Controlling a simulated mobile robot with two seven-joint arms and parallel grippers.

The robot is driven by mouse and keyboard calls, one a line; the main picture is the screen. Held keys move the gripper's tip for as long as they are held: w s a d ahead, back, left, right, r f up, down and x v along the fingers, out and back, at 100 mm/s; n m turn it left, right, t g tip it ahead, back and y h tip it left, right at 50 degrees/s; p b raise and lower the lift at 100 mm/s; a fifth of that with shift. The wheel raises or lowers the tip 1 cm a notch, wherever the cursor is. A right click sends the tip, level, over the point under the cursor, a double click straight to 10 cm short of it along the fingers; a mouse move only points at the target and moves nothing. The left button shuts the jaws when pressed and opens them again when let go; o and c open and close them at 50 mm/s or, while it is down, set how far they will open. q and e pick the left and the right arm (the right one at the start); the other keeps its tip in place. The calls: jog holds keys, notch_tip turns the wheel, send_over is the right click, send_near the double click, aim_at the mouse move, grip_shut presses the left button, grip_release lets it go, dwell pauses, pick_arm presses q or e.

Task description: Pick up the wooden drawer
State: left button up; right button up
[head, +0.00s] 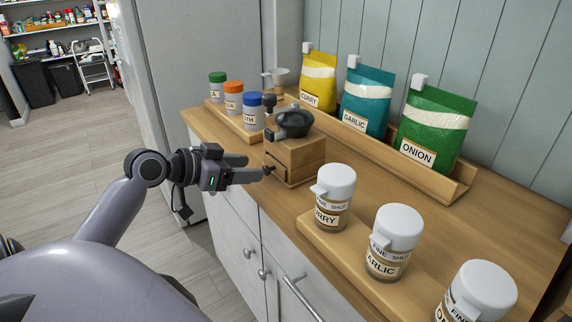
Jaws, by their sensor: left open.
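The wooden drawer (279,176) is in the lower front of a wooden hand grinder (303,158) with a dark metal top, standing on the counter. A small dark knob shows on the drawer's face. The drawer appears to sit inside the grinder. My left gripper (256,166) is open, its fingers pointing right, with the tips close to the drawer's knob. I cannot tell whether a fingertip touches the knob. Part of the drawer's face is hidden by the fingertips. My right gripper is not in view.
White-lidded shaker jars (334,197) stand on a wooden board in front. Smaller jars with coloured lids (233,97) stand behind on a tray. Spice pouches (364,102) stand in a wooden rack (454,186) by the wall. Bare counter lies between rack and jars.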

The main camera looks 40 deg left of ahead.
aim_at(268, 166)
pick_arm(q)
jog(key=shift+a+p+x, duration=0.15)
jog(key=shift+x, duration=1.2)
jog(key=shift+a+p+x, duration=0.15)
jog(key=shift+x, duration=1.15)
jog(key=shift+w, duration=0.15)
jog(key=shift+r, duration=0.1)
grip_shut()
